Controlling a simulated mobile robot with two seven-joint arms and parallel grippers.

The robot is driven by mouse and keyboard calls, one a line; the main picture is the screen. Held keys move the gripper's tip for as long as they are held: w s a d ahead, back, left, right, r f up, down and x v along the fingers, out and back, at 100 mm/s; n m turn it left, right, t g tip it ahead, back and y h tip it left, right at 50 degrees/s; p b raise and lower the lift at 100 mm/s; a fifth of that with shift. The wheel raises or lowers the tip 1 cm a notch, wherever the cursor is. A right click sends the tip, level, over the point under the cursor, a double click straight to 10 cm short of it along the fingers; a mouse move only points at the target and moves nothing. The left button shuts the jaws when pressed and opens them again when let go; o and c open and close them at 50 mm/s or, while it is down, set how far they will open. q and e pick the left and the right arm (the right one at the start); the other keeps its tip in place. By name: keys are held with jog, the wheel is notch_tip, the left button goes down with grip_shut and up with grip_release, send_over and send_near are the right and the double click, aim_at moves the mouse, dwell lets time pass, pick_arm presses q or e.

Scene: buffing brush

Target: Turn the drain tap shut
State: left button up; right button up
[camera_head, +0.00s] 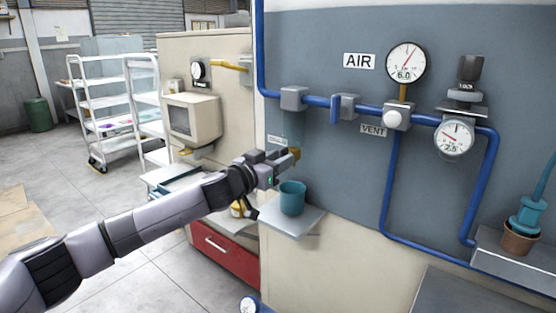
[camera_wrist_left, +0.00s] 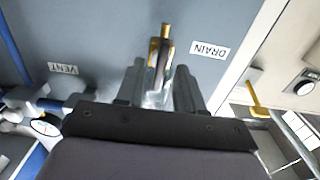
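The drain tap is a small brass fitting (camera_head: 295,152) below a translucent bowl on the blue pipe. In the left wrist view the brass tap (camera_wrist_left: 155,48), with a grey part on it, sits between my left fingertips, beside the upside-down DRAIN label (camera_wrist_left: 209,50). My left gripper (camera_head: 288,159) is at the tap, with its fingers (camera_wrist_left: 159,72) apart on either side. Narrow gaps seem to show, so I see no clear grip. In the head view the gripper partly hides the tap. My right gripper is not in view.
A teal cup (camera_head: 292,198) stands on a small wall shelf (camera_head: 281,220) just below the gripper. Blue pipes (camera_head: 318,101) with a vent valve (camera_head: 397,117) and gauges (camera_head: 406,63) run to the right. A beige cabinet (camera_head: 222,130) stands to the left.

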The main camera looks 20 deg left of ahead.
pick_arm(q)
grip_shut()
jog(key=m+p, duration=0.1)
jog(key=m, duration=0.5)
jog(key=m+p, duration=0.1)
jog(key=m, duration=0.5)
jog(key=m+p, duration=0.1)
jog(key=m, duration=0.4)
jog(key=shift+s+d+f+m, duration=0.1)
jog(key=shift+d+f+m, duration=0.2)
jog(key=shift+m, duration=0.1)
dwell(0.7)
